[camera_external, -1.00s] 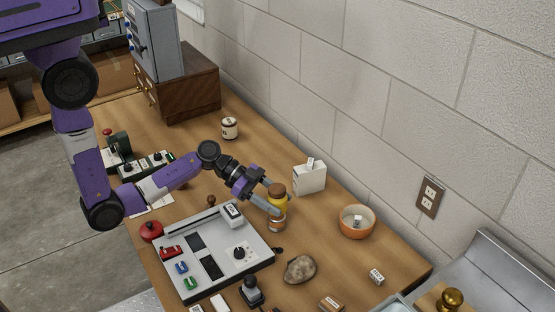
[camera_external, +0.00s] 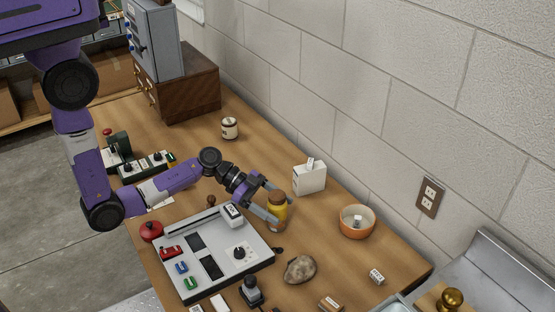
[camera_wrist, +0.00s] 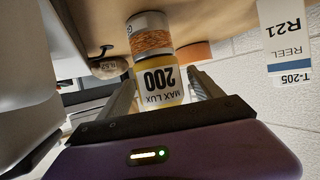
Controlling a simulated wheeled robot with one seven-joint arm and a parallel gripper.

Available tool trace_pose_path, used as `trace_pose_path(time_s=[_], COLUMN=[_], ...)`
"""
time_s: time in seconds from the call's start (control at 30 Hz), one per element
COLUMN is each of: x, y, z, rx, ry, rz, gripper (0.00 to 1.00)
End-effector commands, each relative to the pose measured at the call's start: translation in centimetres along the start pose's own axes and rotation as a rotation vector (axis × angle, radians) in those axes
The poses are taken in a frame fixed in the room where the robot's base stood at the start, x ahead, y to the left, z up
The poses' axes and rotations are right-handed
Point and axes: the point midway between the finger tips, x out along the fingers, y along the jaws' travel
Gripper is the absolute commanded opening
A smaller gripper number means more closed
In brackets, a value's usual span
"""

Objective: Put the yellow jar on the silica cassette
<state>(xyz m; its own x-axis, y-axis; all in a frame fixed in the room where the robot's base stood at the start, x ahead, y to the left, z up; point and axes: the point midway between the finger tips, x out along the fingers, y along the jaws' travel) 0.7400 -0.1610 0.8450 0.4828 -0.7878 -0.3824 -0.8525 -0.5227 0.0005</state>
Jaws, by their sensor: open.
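The yellow jar (camera_external: 277,212) with a brown lid stands upright near the middle of the table. In the wrist view, which is upside down, the yellow jar (camera_wrist: 158,84) shows a "MAX LUX 200" label. Directly beneath it is a short round container with an orange band, which looks like the silica cassette (camera_wrist: 150,38); it shows only partly in the external view (camera_external: 276,227). The jar appears to rest on it. My gripper (camera_external: 276,204) is open, with one finger on each side of the jar; finger contact cannot be told.
A grey control panel (camera_external: 190,282) lies left of the jar. A white box (camera_external: 309,178) stands behind it, an orange bowl (camera_external: 356,232) to the right and a stone (camera_external: 300,269) in front. A white-labelled jar (camera_external: 229,128) stands farther back.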

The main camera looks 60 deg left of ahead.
Motion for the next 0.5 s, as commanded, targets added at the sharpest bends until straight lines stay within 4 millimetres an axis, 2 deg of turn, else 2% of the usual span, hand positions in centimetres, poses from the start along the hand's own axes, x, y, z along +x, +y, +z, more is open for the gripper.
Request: trace_pose_path(time_s=[0.17,0.27,0.5], x=[-0.5,-2.0,-7.1], y=[0.0,-0.1,-0.1], z=[-0.2,0.0,0.0], rx=[0.0,0.0,0.0], ry=[0.0,0.0,0.0], rz=[-0.001,-0.003,-0.005], gripper=[0.75,0.75,0.75])
